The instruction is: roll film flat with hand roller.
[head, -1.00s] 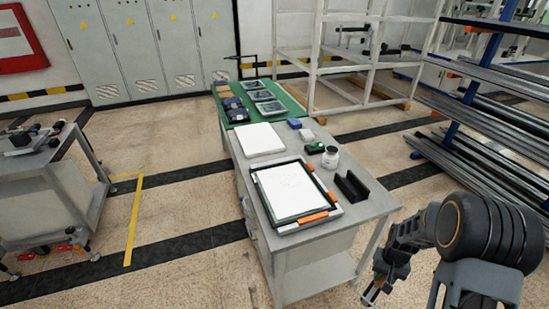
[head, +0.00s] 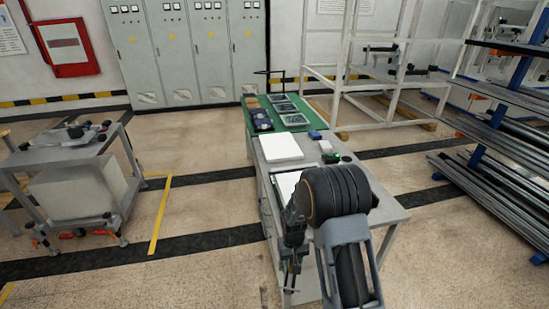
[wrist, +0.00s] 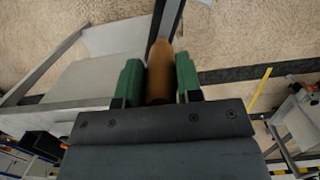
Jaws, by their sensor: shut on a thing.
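My gripper (wrist: 159,88) is shut on the brown, rounded handle of the hand roller (wrist: 160,65), held between its green finger pads in the wrist view. The roller's other end is hidden. In the head view my gripper (head: 291,268) hangs low at the near left side of the workbench (head: 392,213). The white film (head: 286,184) lies on the bench; only its left part shows, as my arm covers the rest.
A white slab (head: 281,148) lies farther back on the bench, with a blue box (head: 315,134) to its right. A green mat (head: 257,102) with trays covers the far end. A grey cart (head: 85,180) stands left; the floor between is clear.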

